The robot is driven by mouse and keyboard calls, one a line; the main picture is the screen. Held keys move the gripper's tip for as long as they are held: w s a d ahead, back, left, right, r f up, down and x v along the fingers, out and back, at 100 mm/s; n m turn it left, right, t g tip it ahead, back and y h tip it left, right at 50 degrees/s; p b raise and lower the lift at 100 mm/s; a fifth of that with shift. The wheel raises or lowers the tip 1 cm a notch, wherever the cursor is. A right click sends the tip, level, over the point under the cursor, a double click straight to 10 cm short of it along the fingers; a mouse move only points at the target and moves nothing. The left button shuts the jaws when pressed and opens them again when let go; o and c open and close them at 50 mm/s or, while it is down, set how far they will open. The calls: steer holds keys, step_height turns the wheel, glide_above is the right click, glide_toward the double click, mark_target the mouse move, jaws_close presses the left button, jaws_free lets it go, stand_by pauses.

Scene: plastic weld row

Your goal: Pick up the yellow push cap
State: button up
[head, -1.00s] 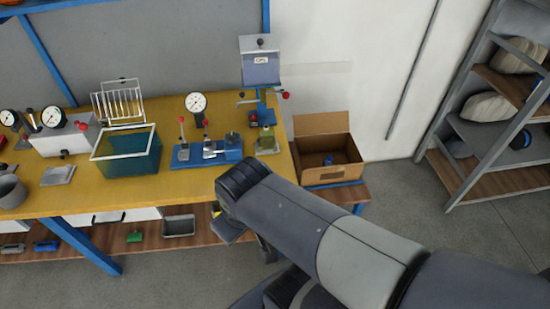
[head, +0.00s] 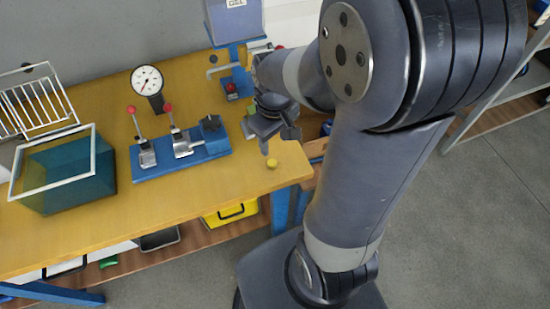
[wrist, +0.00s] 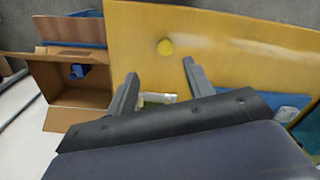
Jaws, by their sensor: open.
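The yellow push cap (head: 272,163) lies on the yellow bench top near its right front corner. In the wrist view the cap (wrist: 165,47) shows as a small round disc ahead of the fingertips, between their lines. My gripper (head: 277,142) is above the bench close to the cap, and the cap is apart from it. In the wrist view my gripper (wrist: 160,70) is open, with nothing between its two fingers.
A blue fixture with toggle clamps (head: 180,155) stands left of my gripper. A blue press (head: 235,70) stands behind it. A teal tank (head: 65,175) is farther left. An open cardboard box (wrist: 75,90) is beside the bench end. The bench front is clear.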

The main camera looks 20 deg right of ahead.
mark_target(272, 162)
step_height(272, 162, down, 3)
steer(key=shift+r, duration=0.1)
steer(key=f, duration=0.2)
steer(key=a+f, duration=0.1)
steer(key=f, duration=0.1)
steer(key=shift+s+f, duration=0.1)
steer(key=shift+s, duration=0.05)
steer(key=shift+f, duration=0.55)
steer(key=shift+c, duration=0.3)
jaws_close()
